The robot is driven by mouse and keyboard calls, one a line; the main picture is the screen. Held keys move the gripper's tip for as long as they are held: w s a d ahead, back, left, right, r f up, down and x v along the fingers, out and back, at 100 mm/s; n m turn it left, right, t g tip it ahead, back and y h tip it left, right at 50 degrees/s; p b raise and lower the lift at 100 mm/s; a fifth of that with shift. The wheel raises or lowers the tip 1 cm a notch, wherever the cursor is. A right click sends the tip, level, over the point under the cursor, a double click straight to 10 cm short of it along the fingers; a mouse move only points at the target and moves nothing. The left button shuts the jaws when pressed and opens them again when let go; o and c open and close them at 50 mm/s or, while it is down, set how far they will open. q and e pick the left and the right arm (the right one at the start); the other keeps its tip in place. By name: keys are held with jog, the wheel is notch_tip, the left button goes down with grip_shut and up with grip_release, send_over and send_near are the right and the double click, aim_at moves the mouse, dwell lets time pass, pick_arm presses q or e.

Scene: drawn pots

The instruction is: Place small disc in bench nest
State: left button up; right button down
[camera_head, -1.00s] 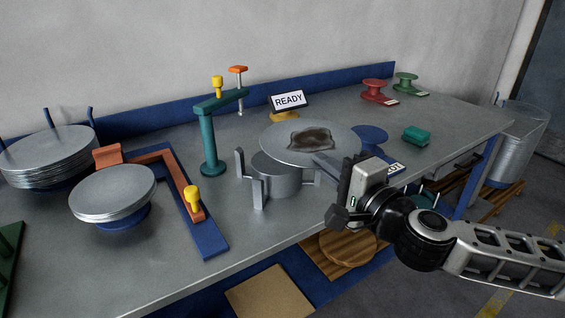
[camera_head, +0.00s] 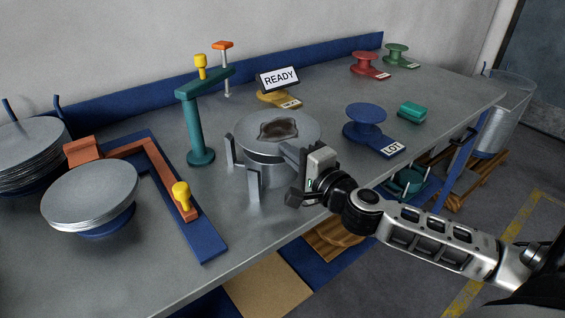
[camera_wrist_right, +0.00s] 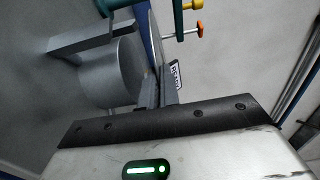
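The small disc (camera_head: 250,133), a grey plate with a dark brown stain on top, lies level at the top of the bench nest (camera_head: 273,178). The nest is a grey drum with upright posts around it; it also shows in the wrist view (camera_wrist_right: 108,72). The disc appears to sit between the posts, but whether it touches the drum all round is hidden. My right gripper (camera_head: 291,152) reaches in from the right, its fingers closed at the disc's near right edge; the fingers (camera_wrist_right: 160,88) also show in the wrist view. My left gripper is not in view.
A teal clamp post (camera_head: 200,130) stands behind the nest, left. A blue stand (camera_head: 367,118) with a LOT label is on the right. A READY sign (camera_head: 278,79) stands behind. Plate stacks (camera_head: 90,195) and an orange angle gauge (camera_head: 165,170) occupy the left.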

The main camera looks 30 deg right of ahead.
jog(key=shift+w+f, duration=0.1)
jog(key=shift+f, duration=0.2)
notch_tip(320, 180, down, 3)
jog(key=b, duration=0.4)
jog(key=shift+b, duration=0.35)
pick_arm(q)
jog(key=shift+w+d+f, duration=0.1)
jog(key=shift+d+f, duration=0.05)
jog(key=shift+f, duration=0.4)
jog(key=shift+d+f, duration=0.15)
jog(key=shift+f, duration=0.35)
pick_arm(e)
jog(key=shift+r, duration=0.1)
jog(key=shift+f, duration=0.4)
jog(key=c, duration=1.6)
grip_release()
jog(key=shift+c, duration=0.2)
